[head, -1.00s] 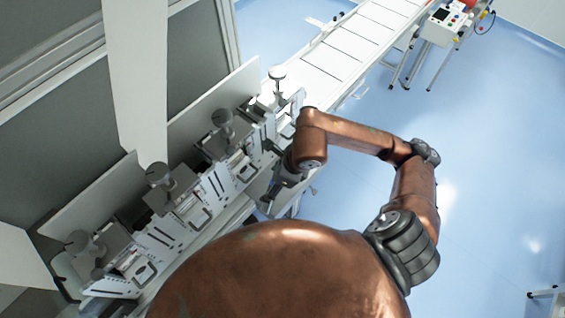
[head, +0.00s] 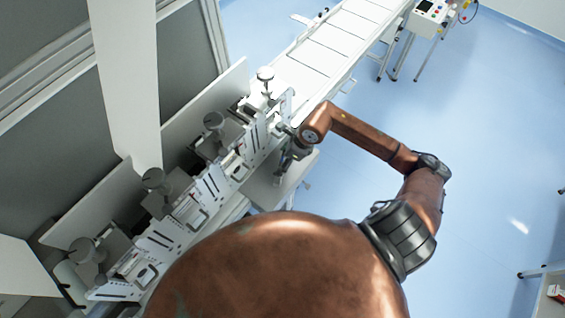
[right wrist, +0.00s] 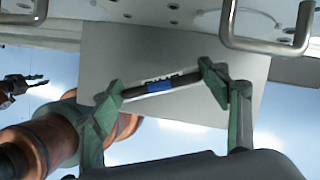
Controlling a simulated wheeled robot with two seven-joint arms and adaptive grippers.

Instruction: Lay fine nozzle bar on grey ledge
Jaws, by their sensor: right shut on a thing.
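The nozzle bar (right wrist: 160,87) is a slim dark bar with a blue band and a white marked strip. In the right wrist view it lies across between the fingertips of my right gripper (right wrist: 163,82), which is shut on it. A plain grey ledge (right wrist: 150,45) fills the view behind the bar; I cannot tell whether they touch. In the head view my right gripper (head: 281,172) is over the grey ledge (head: 262,192), and the bar is too small to make out. A dark gripper-like part, probably my left gripper (right wrist: 22,86), shows at the wrist view's left edge, its jaws unclear.
A row of white slotted holders (head: 215,185) with grey knobs runs along the machine, left of the ledge. Metal loop handles (right wrist: 265,45) hang close above in the wrist view. A white conveyor (head: 335,45) stretches away behind.

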